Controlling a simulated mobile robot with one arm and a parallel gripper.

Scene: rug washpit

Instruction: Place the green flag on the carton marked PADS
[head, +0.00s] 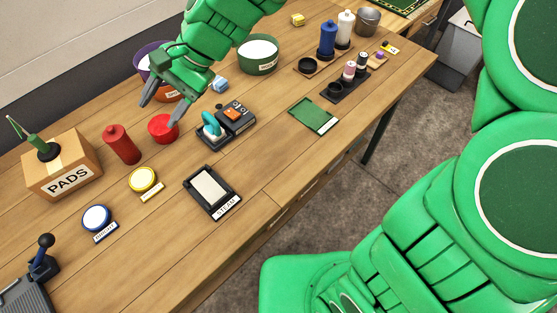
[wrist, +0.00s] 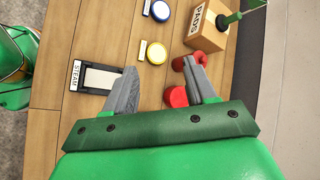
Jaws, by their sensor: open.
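The carton marked PADS (head: 62,181) stands at the left back of the bench and also shows in the wrist view (wrist: 206,38). A green flag (head: 39,137) on a dark round base is on top of the carton; it also shows in the wrist view (wrist: 232,18), where the frame edge cuts off its upper part. My gripper (head: 158,112) is open and empty above the bench, to the right of the carton and apart from the flag.
Yellow (head: 143,180) and blue (head: 96,217) round buttons and a STEAM switch (head: 211,191) lie in front. Bare wood shows at the front middle.

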